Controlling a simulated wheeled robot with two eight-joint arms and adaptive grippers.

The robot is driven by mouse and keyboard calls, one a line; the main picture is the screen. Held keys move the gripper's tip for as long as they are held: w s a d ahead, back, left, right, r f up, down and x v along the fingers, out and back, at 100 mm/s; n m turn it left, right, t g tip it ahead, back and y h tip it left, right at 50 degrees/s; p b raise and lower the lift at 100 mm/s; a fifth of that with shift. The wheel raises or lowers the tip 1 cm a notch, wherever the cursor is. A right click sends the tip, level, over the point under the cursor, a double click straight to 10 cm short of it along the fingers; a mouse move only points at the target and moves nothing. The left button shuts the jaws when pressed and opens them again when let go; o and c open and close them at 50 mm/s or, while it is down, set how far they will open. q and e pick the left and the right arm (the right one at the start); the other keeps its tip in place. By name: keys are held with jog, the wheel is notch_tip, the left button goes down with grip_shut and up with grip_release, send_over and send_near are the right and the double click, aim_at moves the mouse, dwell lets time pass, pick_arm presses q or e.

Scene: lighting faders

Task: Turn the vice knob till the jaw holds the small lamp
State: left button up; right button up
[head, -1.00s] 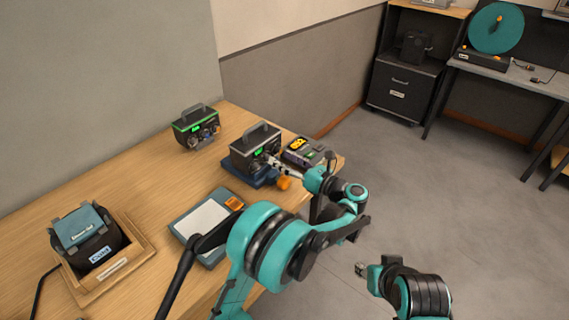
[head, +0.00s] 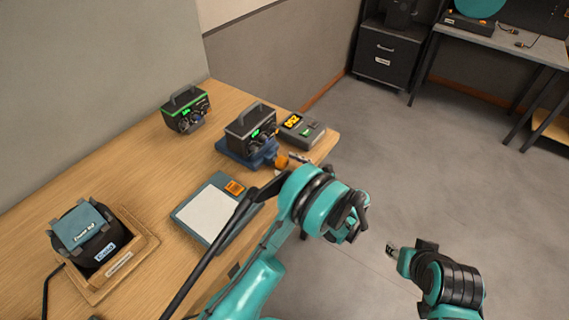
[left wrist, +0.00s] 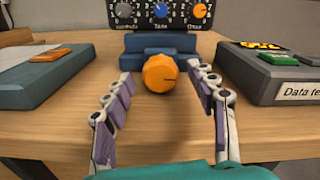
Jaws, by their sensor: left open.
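The blue vice (head: 238,156) stands near the table's far right edge, also in the left wrist view (left wrist: 185,47). Its orange knob (head: 282,161) faces the front edge and shows large in the left wrist view (left wrist: 160,73). My right gripper (head: 392,248) hangs over the floor, too small to read.
A grey meter with orange digits (head: 302,130) stands right of the vice. A pad with an orange button (head: 208,212) lies left of it. A similar box (head: 185,108) is at the back; a wooden tray (head: 140,255) is at left.

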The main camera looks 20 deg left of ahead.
pick_arm(q)
jog(key=shift+x, duration=1.4)
jog(key=c, duration=1.2)
jog(key=shift+o, duration=0.2)
jog(key=shift+m+b, duration=0.3)
jog(key=shift+b, duration=0.05)
jog(key=m+b, duration=0.1)
jog(key=m, duration=0.2)
jog(key=shift+m+b, duration=0.75)
jog(key=shift+m, duration=1.15)
